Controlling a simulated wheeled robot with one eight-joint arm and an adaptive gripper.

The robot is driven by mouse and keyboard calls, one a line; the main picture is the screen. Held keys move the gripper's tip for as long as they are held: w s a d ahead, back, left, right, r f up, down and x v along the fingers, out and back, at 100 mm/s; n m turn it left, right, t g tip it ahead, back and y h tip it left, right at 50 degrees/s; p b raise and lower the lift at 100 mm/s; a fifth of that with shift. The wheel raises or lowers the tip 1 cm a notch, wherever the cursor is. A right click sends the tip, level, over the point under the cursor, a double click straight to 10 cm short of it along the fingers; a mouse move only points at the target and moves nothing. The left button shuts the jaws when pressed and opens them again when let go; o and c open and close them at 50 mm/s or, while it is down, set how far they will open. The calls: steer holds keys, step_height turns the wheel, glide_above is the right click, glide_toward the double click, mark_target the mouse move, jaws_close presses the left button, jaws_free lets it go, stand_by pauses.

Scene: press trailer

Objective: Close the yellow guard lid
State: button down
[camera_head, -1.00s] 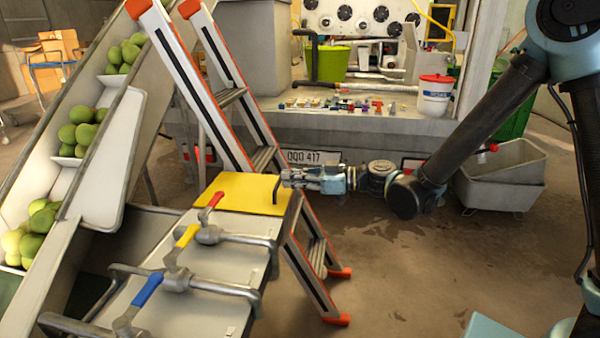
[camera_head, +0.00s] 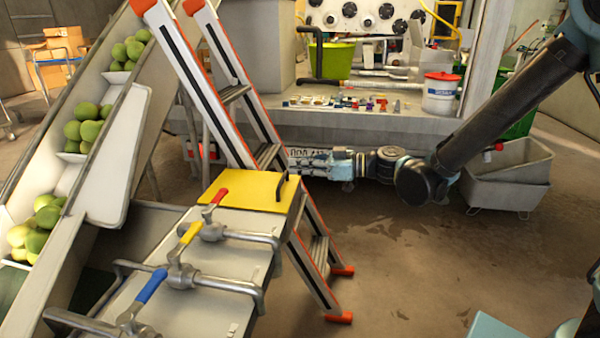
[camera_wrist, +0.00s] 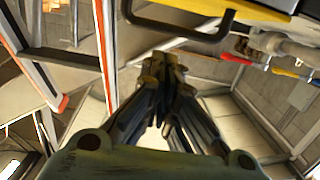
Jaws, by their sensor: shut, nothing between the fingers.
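The yellow guard lid (camera_head: 250,191) lies about flat at the far end of the valve panel in the head view. A dark bar handle (camera_head: 284,187) stands at its right edge. In the wrist view the handle (camera_wrist: 185,32) crosses the top, with a strip of the lid (camera_wrist: 265,4) above it. My gripper (camera_head: 294,160) is just beyond the handle in the head view. In the wrist view its fingers (camera_wrist: 165,72) are together and empty, apart from the handle. The lid's underside is hidden.
Red (camera_head: 219,195), yellow (camera_head: 191,233) and blue (camera_head: 151,286) valve levers line the panel. An orange-edged stepladder (camera_head: 238,92) stands behind the lid. A chute with green fruit (camera_head: 88,129) is at left. Open floor (camera_head: 430,270) lies at right.

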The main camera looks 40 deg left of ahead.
steer(key=w+d+f, duration=0.4)
steer(key=d+f, duration=0.1)
steer(key=d, duration=0.2)
steer(key=shift+w+d, duration=0.15)
steer(key=shift+w, duration=0.2)
steer(key=w+d+r+m+t+h, duration=0.2)
steer(key=w+d+m+t, duration=0.3)
steer(key=w+d, duration=0.75)
steer(key=w+d+f+m+t+h, duration=0.1)
steer(key=w+d+m+t+h, duration=0.2)
steer(key=d, duration=0.5)
steer(key=w+d+m+t, duration=0.1)
steer(key=w+d+m, duration=0.1)
steer(key=w+d, duration=0.45)
steer(key=s+d+f+m+h, duration=0.2)
steer(key=s+d+m+h, duration=0.1)
steer(key=d, duration=0.9)
steer(key=s+d+f+m+t+h, duration=0.1)
steer(key=d+m, duration=0.5)
steer(key=d, duration=0.6)
steer(key=s+d+f+m+t+h, duration=0.1)
steer(key=s+d+f+m+h, duration=0.2)
steer(key=d, duration=0.9)
steer(key=shift+s+d+f+m+h, duration=0.4)
steer(key=shift+s+m+h, duration=0.55)
steer(key=shift+h, duration=0.25)
steer(key=shift+w, duration=0.1)
